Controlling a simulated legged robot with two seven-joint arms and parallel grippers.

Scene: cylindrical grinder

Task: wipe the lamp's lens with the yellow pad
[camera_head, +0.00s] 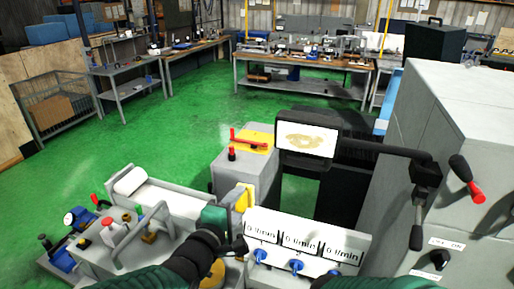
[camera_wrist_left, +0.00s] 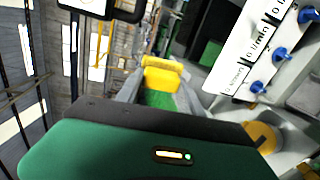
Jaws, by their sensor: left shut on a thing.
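The lamp (camera_head: 275,139) is a black-framed rectangle on a black jointed arm. Its white lens (camera_head: 323,146) faces me and carries a brown smear across the middle. My left gripper (camera_head: 238,199) is shut on the yellow pad (camera_head: 246,195), in front of and below the lamp and apart from it. In the left wrist view the yellow pad (camera_wrist_left: 162,82) sits between the grey fingers. Part of the lamp (camera_wrist_left: 128,14) shows at the top left there. My right gripper is not in view.
A white panel with flow labels and blue knobs (camera_head: 297,266) stands just right of my left gripper. A grey box (camera_head: 229,173) with a yellow top and red lever is behind the pad. The grey machine cabinet (camera_head: 460,130) fills the right side. Green floor lies open at left.

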